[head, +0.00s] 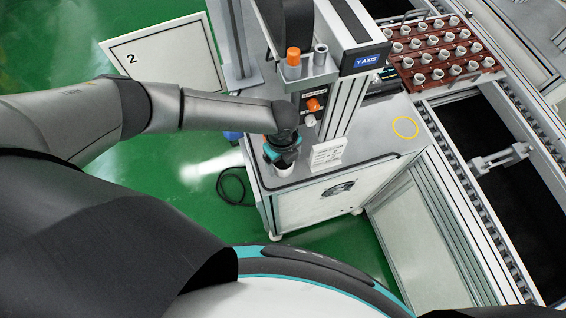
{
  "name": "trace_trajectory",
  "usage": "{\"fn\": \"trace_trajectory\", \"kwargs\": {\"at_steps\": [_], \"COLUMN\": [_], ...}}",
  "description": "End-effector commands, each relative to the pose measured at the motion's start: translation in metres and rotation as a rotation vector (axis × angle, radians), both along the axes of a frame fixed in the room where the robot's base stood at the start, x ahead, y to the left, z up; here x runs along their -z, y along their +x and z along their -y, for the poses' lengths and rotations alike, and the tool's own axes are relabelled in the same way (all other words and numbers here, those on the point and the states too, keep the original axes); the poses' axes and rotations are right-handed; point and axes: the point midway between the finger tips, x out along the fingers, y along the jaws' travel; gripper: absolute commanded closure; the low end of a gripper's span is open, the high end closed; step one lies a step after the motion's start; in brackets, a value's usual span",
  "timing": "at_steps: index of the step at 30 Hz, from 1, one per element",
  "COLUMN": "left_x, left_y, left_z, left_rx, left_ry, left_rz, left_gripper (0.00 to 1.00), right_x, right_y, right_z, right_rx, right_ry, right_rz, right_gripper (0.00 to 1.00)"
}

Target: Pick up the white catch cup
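The white catch cup (284,170) is near the front left edge of the grey machine top, small in the head view and partly covered from above by my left gripper. My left gripper (282,157) points down right at the cup. Its fingers are small and overlap the cup, so I cannot tell whether they touch it or are closed on it. My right gripper is out of view.
The grey machine top (375,146) carries a white label card (327,153) right of the cup and a yellow ring (405,127) farther right. An upright Y-axis unit (345,95) stands close behind the gripper. A red rack (443,50) of white pots is at the back right.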

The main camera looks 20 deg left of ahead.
Motion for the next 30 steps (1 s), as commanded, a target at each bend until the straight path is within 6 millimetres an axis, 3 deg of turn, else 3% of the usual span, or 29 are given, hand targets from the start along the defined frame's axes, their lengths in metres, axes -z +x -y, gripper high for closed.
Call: {"fn": "trace_trajectory", "kwargs": {"at_steps": [2,17,30], "left_x": [-0.0001,-0.0002,-0.0071], "left_y": [0.0000,0.0001,0.0006], "left_z": [-0.0001,-0.0003,0.0001], "left_rx": [0.000,-0.001,0.000], "left_ry": [0.000,0.000,-0.002], "left_rz": [0.000,0.000,0.001], "left_gripper": [0.26,0.82,0.83], "right_x": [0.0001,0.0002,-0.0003], "right_y": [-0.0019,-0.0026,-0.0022], "right_z": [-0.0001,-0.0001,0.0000], "right_rx": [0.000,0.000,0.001], "right_ry": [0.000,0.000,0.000], "right_rz": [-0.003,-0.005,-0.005], "right_gripper": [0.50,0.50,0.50]}}
